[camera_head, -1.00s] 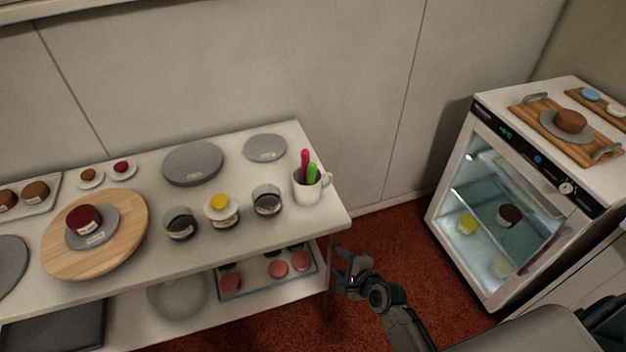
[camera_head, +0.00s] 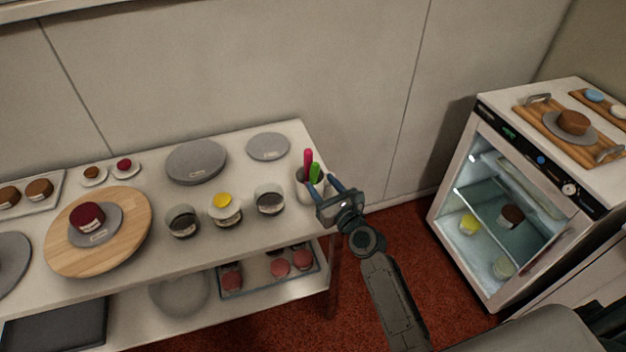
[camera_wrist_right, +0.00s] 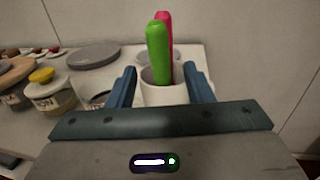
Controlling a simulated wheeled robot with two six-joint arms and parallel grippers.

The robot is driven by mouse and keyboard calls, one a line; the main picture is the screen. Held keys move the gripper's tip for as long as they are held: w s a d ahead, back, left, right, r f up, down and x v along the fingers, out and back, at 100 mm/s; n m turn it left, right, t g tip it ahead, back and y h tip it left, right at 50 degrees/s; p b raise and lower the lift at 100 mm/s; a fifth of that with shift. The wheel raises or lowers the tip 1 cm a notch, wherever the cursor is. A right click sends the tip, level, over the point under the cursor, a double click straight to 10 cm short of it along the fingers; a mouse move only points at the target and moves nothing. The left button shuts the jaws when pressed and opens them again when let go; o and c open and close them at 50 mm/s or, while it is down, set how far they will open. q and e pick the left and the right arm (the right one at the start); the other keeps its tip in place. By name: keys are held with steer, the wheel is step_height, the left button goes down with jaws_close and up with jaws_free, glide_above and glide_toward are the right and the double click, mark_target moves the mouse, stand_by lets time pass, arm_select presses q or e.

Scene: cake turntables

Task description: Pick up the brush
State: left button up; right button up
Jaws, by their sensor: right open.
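A white mug (camera_head: 303,188) stands at the right end of the white table. A pink-handled tool (camera_head: 308,158) and a green-handled tool (camera_head: 315,172) stick up out of it; their lower ends are hidden, so I cannot tell which is the brush. My right gripper (camera_head: 321,186) is open at the mug's near right side. In the right wrist view the green handle (camera_wrist_right: 159,52) stands between the open fingers, with the pink handle (camera_wrist_right: 166,20) just behind it and the mug (camera_wrist_right: 163,95) below. Neither handle is gripped. My left gripper is not in view.
Jars (camera_head: 269,200) stand left of the mug, with grey discs (camera_head: 267,147) behind. A round wooden board (camera_head: 130,222) holds a red cake. A lower shelf holds a tray (camera_head: 268,285) of pink cakes. A glass-door fridge (camera_head: 470,150) stands at the right.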

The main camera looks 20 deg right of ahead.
mark_target(316, 177)
steer(key=x, duration=0.5)
steer(key=shift+f, duration=0.1)
steer(key=shift+c, duration=0.9)
jaws_close()
